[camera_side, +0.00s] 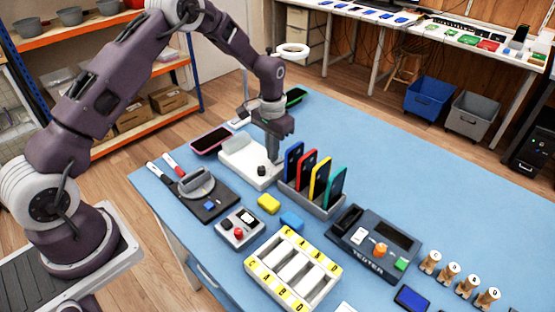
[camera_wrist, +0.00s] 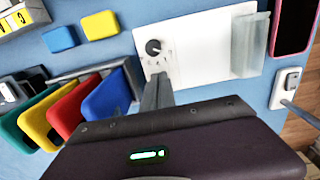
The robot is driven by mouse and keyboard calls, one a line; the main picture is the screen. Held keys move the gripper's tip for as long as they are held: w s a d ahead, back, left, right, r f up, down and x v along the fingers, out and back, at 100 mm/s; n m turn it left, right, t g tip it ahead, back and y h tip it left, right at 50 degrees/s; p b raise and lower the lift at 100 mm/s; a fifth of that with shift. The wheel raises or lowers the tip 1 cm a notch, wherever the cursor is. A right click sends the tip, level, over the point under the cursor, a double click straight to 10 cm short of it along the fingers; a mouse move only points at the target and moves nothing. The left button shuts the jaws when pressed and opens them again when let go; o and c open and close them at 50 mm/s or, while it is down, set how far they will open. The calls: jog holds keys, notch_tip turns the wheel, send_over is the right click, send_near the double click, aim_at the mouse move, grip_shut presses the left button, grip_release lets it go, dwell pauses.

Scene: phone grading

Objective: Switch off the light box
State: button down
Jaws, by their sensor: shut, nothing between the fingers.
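The light box (camera_side: 238,158) is a flat white box with a raised grey block at one end, lying on the blue table. It fills the upper middle of the wrist view (camera_wrist: 205,48). A round black knob (camera_side: 262,171) sits at its near end, with small marks beside it in the wrist view (camera_wrist: 153,47). My gripper (camera_side: 273,158) points down over the box, close to the knob. Its shut, empty fingers (camera_wrist: 158,88) show just below the knob in the wrist view, with a small gap in the picture. I cannot tell whether the box is lit.
A rack (camera_side: 310,199) of upright coloured phones stands right beside my gripper. A pink-edged phone (camera_side: 211,140) lies behind the box. A yellow block (camera_side: 268,204) and blue block (camera_side: 292,221) lie in front. The table is clear at right rear.

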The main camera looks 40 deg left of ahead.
jog(key=shift+f, duration=0.8)
notch_tip(320, 180, up, 7)
dwell(0.9)
jog(key=s+d+r+t, duration=0.1)
jog(key=s+d+r, duration=0.1)
jog(key=s+r, duration=0.6)
jog(key=s+d+r+t, duration=0.2)
jog(key=s+r, duration=0.2)
jog(key=r, duration=0.7)
jog(key=s+d+r+t, duration=0.1)
jog(key=s, duration=0.9)
jog(key=s+d+r+t, duration=0.1)
jog(key=s, duration=1)
jog(key=shift+d+r+t, duration=0.25)
jog(key=shift+r+t, duration=0.05)
jog(key=shift+r, duration=0.05)
